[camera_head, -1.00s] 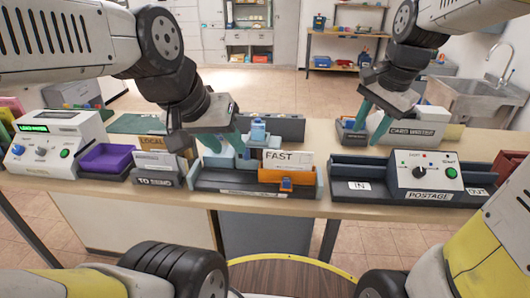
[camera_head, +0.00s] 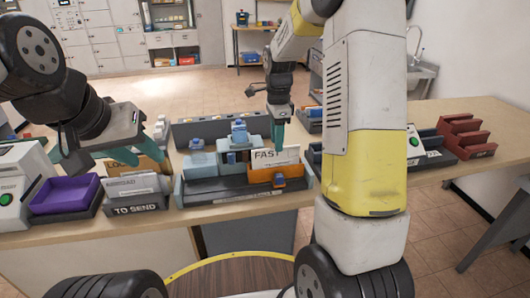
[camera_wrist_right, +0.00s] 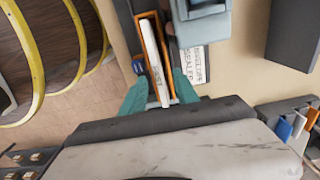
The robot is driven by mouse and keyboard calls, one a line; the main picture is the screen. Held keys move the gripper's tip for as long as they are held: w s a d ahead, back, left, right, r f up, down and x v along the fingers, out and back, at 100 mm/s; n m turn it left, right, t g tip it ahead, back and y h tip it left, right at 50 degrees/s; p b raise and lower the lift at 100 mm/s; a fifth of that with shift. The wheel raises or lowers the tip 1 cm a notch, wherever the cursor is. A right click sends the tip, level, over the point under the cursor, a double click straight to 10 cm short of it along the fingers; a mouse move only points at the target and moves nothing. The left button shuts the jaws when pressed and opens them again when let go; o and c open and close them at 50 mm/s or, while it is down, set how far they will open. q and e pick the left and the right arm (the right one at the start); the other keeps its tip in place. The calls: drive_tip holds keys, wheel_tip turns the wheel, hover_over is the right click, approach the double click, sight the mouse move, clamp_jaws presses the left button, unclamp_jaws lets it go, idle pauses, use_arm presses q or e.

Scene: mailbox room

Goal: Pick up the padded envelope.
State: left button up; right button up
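A white envelope marked FAST (camera_head: 275,157) stands upright in an orange holder (camera_head: 262,175) on the sealer unit. I cannot tell whether it is the padded envelope; a brown item (camera_head: 150,165) also stands in the sorter further left. My right gripper (camera_head: 278,140) is at the white envelope's top edge. In the right wrist view its teal fingers (camera_wrist_right: 160,92) are apart, one on each side of the white envelope (camera_wrist_right: 157,65) and orange holder (camera_wrist_right: 167,50); I see no grip on it. My left gripper (camera_head: 118,155) hovers open over the left sorter, its fingers apart.
A purple tray (camera_head: 65,195) and a TO SEND holder (camera_head: 137,203) stand to the left on the counter (camera_head: 230,207). A red rack (camera_head: 466,135) stands at the right. My right arm hides part of the postage machine.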

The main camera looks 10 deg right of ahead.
sight(276, 162)
wheel_tip(276, 162, down, 4)
drive_tip(key=shift+s+a+f, duration=0.15)
drive_tip(key=shift+f, duration=0.1)
drive_tip(key=shift+c, duration=0.3)
clamp_jaws()
